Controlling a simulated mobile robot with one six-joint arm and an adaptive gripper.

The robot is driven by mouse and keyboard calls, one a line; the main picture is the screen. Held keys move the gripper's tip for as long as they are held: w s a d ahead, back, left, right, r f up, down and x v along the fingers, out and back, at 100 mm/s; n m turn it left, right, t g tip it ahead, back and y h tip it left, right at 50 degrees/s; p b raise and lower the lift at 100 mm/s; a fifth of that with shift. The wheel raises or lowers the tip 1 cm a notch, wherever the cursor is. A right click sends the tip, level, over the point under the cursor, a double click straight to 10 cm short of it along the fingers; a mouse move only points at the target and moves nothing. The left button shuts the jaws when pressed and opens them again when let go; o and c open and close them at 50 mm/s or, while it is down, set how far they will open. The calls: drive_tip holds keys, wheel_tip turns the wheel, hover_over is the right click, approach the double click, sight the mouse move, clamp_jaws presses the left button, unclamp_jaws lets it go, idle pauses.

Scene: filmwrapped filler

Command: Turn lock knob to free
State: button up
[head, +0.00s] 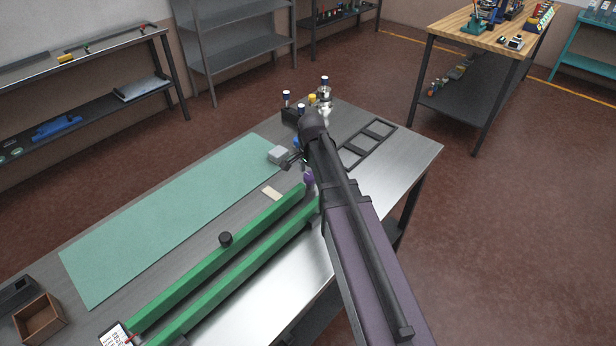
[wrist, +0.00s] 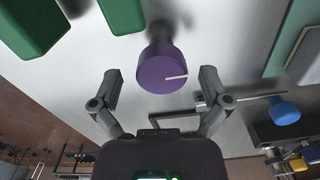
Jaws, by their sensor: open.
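The purple lock knob (wrist: 164,70) is a round cap with a white line on its face; the line points to the right in the wrist view. In the head view the knob (head: 309,179) sits at the far end of the green rails, partly beside my arm. My gripper (wrist: 160,82) is open in the wrist view, with one finger on each side of the knob in the picture. No contact shows, and I cannot tell how deep the knob lies between the fingers. In the head view my arm hides most of the gripper.
A green mat (head: 170,215), a grey block (head: 279,154), a dark frame (head: 369,143) and several small posts lie around. A blue-capped part (wrist: 285,110) is right of my gripper.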

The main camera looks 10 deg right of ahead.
drive_tip(key=c, duration=1.1)
drive_tip(key=shift+a, duration=0.35)
drive_tip(key=shift+c, duration=0.2)
drive_tip(key=shift+d, duration=0.25)
